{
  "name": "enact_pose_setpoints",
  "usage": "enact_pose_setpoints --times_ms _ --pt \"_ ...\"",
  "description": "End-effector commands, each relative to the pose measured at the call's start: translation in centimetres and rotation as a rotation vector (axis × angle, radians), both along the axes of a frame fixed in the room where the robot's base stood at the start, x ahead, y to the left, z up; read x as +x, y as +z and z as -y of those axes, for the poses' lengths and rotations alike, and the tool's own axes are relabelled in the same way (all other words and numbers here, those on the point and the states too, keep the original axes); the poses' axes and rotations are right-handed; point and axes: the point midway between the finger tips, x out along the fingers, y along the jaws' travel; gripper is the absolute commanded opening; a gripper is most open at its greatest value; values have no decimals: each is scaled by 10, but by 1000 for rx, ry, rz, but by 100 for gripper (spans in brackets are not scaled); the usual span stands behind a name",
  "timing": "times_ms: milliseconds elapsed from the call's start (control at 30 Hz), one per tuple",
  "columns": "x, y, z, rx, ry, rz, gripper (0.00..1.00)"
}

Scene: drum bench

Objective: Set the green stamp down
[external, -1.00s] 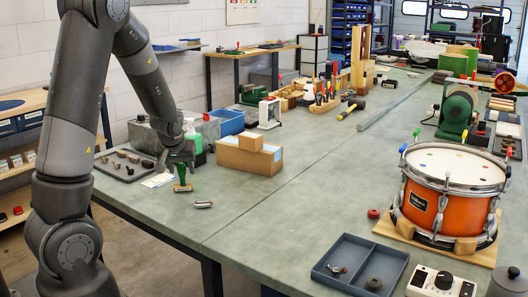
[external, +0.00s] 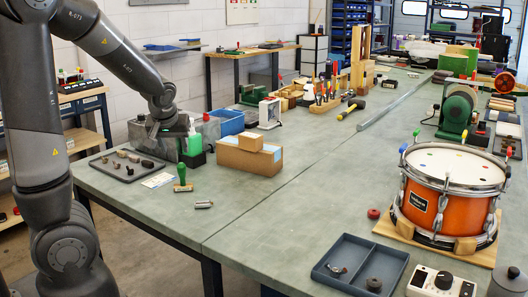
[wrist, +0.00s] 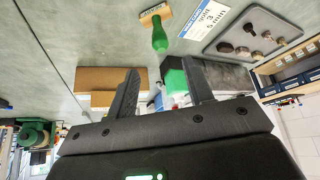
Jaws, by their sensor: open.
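The green stamp (external: 182,176) stands upright on the grey bench, handle up, beside a small printed card. It also shows in the wrist view (wrist: 159,38), with its green handle and wooden base. My gripper (external: 167,136) is up and behind the stamp, above the back left part of the bench. In the wrist view my gripper (wrist: 160,88) has its two dark fingers wide apart with nothing held between them. The stamp is clear of both fingers.
A small metal cylinder (external: 204,204) lies in front. The bench's middle is clear.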

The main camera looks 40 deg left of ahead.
Motion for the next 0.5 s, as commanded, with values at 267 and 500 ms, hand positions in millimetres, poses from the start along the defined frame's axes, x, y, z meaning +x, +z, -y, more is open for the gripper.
enact_pose_setpoints --times_ms 267,500 --pt "-20 20 20 -37 -62 -2 47" --pt "-78 65 71 -78 -255 -10 47"
